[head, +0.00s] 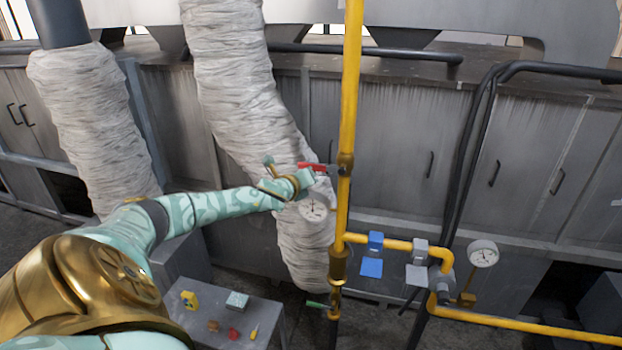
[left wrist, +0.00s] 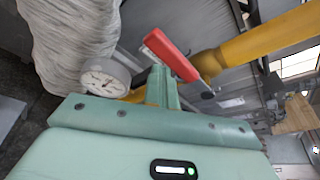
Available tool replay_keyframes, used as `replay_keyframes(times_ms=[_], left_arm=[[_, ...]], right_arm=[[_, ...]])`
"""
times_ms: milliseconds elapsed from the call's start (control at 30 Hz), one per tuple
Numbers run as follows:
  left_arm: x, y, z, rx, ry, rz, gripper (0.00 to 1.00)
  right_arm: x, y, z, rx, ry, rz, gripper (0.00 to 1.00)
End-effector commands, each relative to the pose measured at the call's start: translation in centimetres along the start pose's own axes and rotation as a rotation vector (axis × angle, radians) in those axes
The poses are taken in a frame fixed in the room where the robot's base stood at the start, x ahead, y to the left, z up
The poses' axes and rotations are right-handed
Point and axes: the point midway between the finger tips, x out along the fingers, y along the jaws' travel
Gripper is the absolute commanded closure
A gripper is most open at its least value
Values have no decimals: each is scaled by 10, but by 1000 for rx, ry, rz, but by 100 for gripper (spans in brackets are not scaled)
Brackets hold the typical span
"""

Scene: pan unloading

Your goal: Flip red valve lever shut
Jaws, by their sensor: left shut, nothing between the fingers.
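The red valve lever (head: 314,166) sticks out to the left from a brass valve (head: 345,164) on the vertical yellow pipe (head: 350,90), roughly crosswise to the pipe. My left gripper (head: 304,180) is at the lever's outer end, just below it in the head view. In the left wrist view the red lever (left wrist: 172,55) lies slanted right at the tips of the shut, empty fingers (left wrist: 163,80). I cannot tell whether they touch. My right gripper is not in view.
A round gauge (head: 313,208) is close below my gripper; a wrapped white duct (head: 240,80) stands behind. Lower down are a blue handle (head: 371,267), a green lever (head: 317,305) and another gauge (head: 483,253). A small grey table (head: 262,300) holds several small items.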

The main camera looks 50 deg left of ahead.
Motion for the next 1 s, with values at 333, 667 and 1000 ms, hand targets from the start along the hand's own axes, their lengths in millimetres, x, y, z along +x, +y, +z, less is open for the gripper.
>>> replay_keyframes(times_ms=[333,667,1000], left_arm=[[0,-2,10,1,-16,-1,100],[6,11,-2,1,-17,1,100],[-32,23,-27,9,2,0,100]], right_arm=[[-1,0,0,-1,0,1,64],[15,2,3,-2,-1,3,64],[35,6,5,-4,-2,8,64]])
